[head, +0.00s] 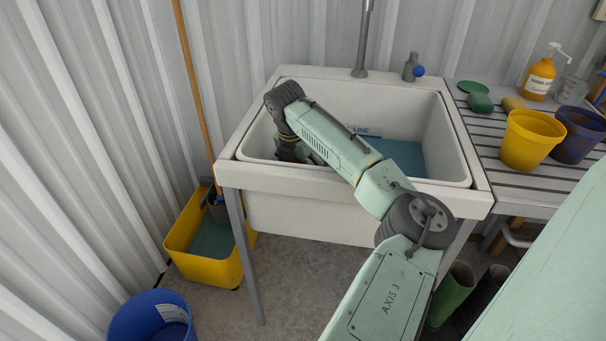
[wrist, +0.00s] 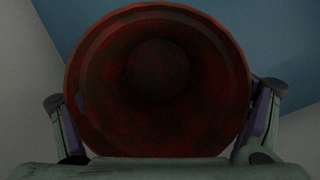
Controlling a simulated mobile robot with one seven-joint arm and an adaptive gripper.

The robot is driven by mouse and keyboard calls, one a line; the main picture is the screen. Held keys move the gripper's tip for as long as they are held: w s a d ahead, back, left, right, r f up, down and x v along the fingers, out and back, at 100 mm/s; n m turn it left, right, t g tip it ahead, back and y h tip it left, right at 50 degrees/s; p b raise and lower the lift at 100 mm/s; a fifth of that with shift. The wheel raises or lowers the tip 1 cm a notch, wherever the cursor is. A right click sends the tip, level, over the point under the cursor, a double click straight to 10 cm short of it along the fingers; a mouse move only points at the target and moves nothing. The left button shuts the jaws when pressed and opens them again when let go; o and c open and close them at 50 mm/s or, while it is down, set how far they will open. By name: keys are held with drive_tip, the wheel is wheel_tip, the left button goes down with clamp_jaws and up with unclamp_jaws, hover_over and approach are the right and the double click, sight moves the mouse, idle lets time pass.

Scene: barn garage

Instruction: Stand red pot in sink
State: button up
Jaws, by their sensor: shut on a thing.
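The red pot (wrist: 160,75) fills the middle of the wrist view. I look into its round, dark mouth. My gripper (wrist: 162,98) is shut on the pot, with one finger on its left side and one on its right. In the head view my gripper (head: 291,152) is down inside the left part of the white sink (head: 310,215). The pot is hidden or too dark to make out there. A blue area (head: 405,155) covers part of the sink's bottom. I cannot tell whether the pot touches the bottom.
The slatted drainboard on the right holds a yellow pot (head: 531,140), a blue pot (head: 580,133) and an orange pump bottle (head: 540,77). A yellow bucket (head: 185,230) stands left on the floor.

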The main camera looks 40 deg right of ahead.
drive_tip(key=shift+a+x, duration=0.15)
drive_tip(key=shift+x, duration=0.6)
drive_tip(key=shift+a+x, duration=0.2)
drive_tip(key=shift+x, duration=0.55)
drive_tip(key=shift+s+f, duration=0.15)
drive_tip(key=shift+f, duration=0.15)
drive_tip(key=o, duration=0.8)
drive_tip(key=shift+o, duration=0.2)
drive_tip(key=w+b+v, duration=0.1)
drive_tip(key=v, duration=1.1)
drive_tip(key=shift+s+r, duration=0.25)
drive_tip(key=shift+s, duration=0.2)
drive_tip(key=shift+a, duration=0.1)
